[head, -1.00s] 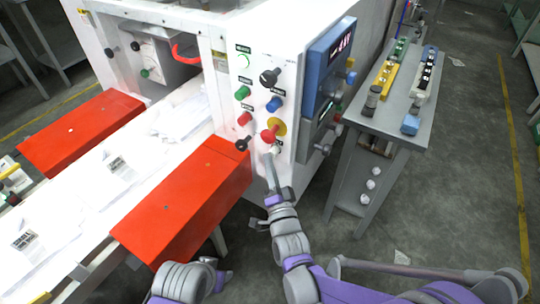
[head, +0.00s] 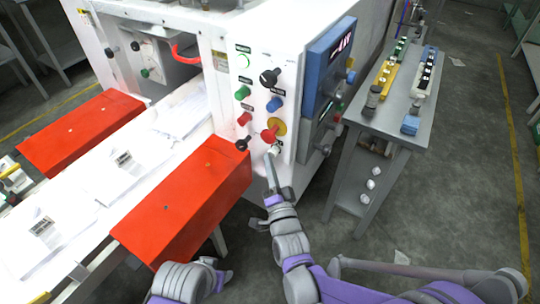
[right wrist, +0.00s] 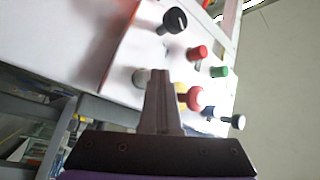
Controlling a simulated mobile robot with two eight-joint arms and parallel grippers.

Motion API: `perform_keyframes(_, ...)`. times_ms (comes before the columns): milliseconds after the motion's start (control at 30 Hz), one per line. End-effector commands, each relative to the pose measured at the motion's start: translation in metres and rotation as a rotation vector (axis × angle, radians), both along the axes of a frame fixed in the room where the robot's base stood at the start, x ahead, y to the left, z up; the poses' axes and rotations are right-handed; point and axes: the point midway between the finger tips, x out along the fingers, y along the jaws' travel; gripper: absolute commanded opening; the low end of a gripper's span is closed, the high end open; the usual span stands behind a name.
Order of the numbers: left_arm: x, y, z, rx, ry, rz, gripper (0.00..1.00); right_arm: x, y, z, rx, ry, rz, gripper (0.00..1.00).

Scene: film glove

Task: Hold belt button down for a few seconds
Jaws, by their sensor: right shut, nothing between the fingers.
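The control panel (head: 257,120) is on the white machine's front face, with several coloured buttons and knobs. A pale button (right wrist: 140,77) sits low on the panel, below the red mushroom button on its yellow plate (head: 270,135). My right gripper (head: 273,153) is shut and empty, its fingertips at that pale button. The right wrist view shows the shut fingers (right wrist: 163,76) right beside and partly over it; I cannot tell whether they press it. The labels are too small to read, so I cannot confirm which is the belt button.
The white belt (head: 85,205) carries wrapped packages between two red guards (head: 185,205). A blue display unit (head: 328,65) adjoins the panel. A grey side table (head: 385,125) with button boxes stands to the right. Floor beyond it is open.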

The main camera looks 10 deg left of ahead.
Motion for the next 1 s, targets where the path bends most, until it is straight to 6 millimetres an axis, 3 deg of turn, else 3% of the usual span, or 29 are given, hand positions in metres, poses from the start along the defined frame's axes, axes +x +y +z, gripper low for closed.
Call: perform_keyframes(1000, 0.0, 0.0, 0.001, 0.0, 0.0, 0.0, 0.5, -0.018, 0.006, 0.0, 0.001, 0.0, 0.0, 0.0)
